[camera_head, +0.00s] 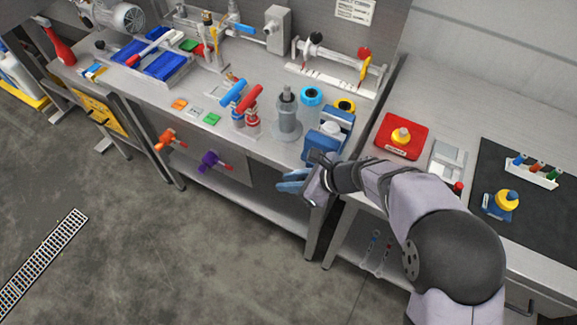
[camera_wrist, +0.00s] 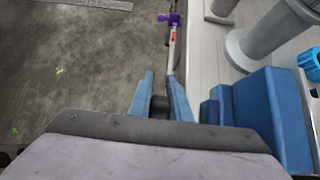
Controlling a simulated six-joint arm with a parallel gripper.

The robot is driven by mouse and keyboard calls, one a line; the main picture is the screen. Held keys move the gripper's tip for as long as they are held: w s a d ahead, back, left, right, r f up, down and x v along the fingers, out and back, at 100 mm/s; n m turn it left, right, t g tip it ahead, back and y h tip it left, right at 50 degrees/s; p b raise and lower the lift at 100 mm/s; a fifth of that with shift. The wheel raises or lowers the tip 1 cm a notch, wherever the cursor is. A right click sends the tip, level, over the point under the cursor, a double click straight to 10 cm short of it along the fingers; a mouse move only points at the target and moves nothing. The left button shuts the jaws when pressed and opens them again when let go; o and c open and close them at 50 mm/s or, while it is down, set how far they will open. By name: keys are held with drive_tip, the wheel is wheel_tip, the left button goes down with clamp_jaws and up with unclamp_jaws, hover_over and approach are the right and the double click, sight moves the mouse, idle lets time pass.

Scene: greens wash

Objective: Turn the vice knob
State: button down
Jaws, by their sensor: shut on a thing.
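The blue vice (camera_head: 324,142) stands at the front edge of the left bench, with a pale round piece on it. It also shows as stepped blue blocks at the right of the wrist view (camera_wrist: 270,108). My gripper (camera_head: 284,182) is just in front of the vice, past the bench edge. In the wrist view my gripper's two blue fingers (camera_wrist: 159,82) lie on either side of a dark knob (camera_wrist: 159,103) and are shut on it. The fingers and wrist hide the knob in the head view. Its turned angle cannot be told.
Red and blue valve handles (camera_head: 246,100) are farther left. A red box with a yellow button (camera_head: 402,137) sits on the right bench. Open floor lies in front.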

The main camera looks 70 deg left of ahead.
drive_tip(key=f+t+h, duration=0.1)
drive_tip(key=t+h, duration=0.1)
drive_tip(key=w+d+t+h+p, duration=0.1)
drive_tip(key=t+h, duration=0.2)
drive_tip(key=w+d+f+t+h+p, duration=0.1)
drive_tip(key=t+h, duration=0.1)
drive_tip(key=shift+f+t+h, duration=0.3)
drive_tip(key=shift+t+h, duration=0.1)
idle(0.6)
drive_tip(key=shift+r, duration=0.1)
idle(0.4)
drive_tip(key=c, duration=1.6)
unclamp_jaws()
drive_tip(key=shift+d, duration=0.1)
drive_tip(key=shift+c, duration=0.2)
drive_tip(key=shift+w, duration=0.1)
drive_tip(key=shift+r+p, duration=0.25)
drive_tip(key=shift+p, duration=0.6)
